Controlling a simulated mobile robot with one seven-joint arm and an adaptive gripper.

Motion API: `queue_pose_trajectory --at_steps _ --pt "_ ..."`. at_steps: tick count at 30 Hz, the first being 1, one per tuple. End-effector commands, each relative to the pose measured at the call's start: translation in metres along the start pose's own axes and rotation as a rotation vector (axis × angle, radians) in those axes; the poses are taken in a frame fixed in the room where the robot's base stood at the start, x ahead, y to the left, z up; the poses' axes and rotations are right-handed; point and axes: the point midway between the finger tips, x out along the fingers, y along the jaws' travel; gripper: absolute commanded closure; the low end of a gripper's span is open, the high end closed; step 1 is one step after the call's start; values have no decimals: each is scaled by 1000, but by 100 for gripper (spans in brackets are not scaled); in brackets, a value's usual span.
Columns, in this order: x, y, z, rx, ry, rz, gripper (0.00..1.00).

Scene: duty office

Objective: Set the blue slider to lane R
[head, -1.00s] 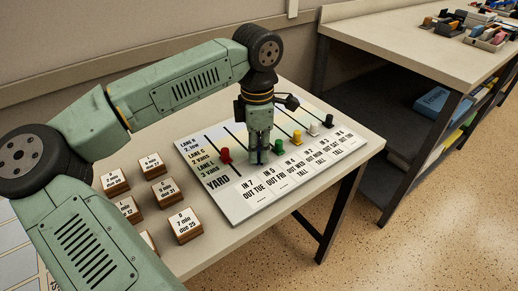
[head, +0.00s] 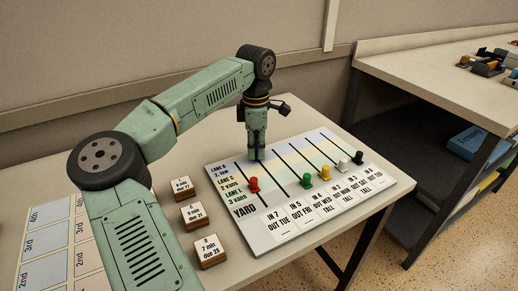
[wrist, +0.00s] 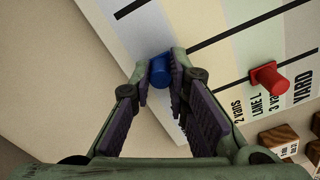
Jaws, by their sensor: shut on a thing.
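The white sliding board (head: 272,237) lies on the table, with lane bands above a YARD row. My gripper (head: 256,158) points down over its far part, at the far end of the second slot from the left. In the wrist view, my gripper (wrist: 161,78) is shut on the blue slider (wrist: 160,72), which stands between the fingertips. The blue slider is level with the far band, near the LANE R label (head: 217,169). In the head view the fingers mostly hide it.
The red slider (head: 253,185) is just left of my gripper, nearer the YARD row. Green (head: 307,180), yellow (head: 325,173), white (head: 343,165) and black (head: 358,158) sliders stand to the right. Several labelled wooden blocks (head: 194,214) lie left of the board. A shelf unit (head: 420,65) stands at right.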

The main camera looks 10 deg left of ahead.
Motion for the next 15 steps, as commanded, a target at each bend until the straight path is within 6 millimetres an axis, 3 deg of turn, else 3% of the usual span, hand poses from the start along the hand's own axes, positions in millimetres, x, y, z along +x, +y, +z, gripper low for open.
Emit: queue_pose_trajectory --at_steps 5,6,15 --pt "-2 4 -2 -7 1 17 100" --pt "-3 5 -2 -8 0 18 83" --pt "-2 3 -2 -6 1 13 64"
